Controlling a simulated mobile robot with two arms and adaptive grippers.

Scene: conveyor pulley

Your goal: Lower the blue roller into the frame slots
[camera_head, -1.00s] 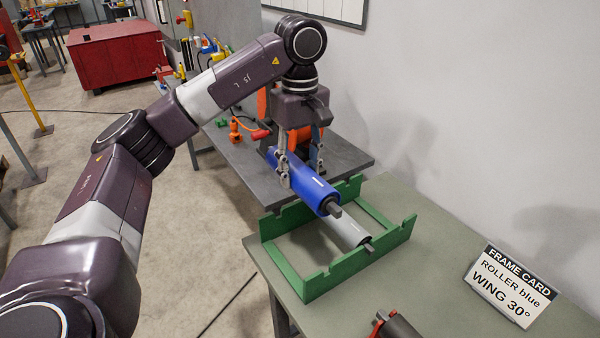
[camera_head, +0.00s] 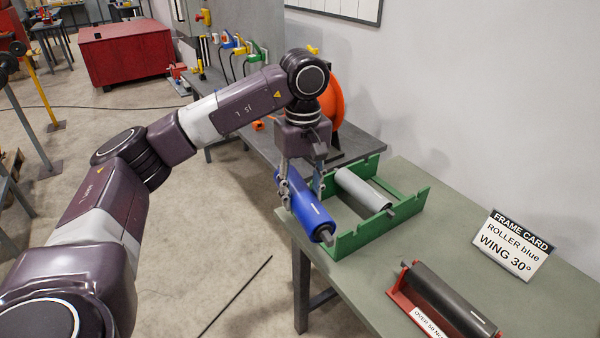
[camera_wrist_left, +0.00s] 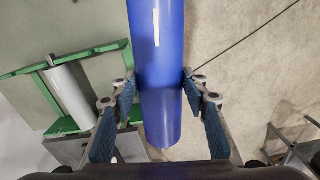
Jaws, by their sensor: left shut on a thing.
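The blue roller (camera_head: 312,216) is in my left gripper (camera_head: 301,197), tilted with its near end lower in the head view. The fingers lie on either side of it, and it also shows between the finger pads in the left wrist view (camera_wrist_left: 158,70). The green frame (camera_head: 372,236) stands on the table. The blue roller appears over or just beside the frame's left side; its exact height is unclear. A grey roller (camera_head: 362,190) lies across the frame, right of the blue one. My right gripper is not in view.
A card reading "ROLLER blue, WING 30°" (camera_head: 508,245) stands on the green-grey table (camera_head: 440,215). A dark roller (camera_head: 450,296) sits in a red holder at the front. An orange disc (camera_head: 333,105) is behind the gripper. The floor left of the table is open.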

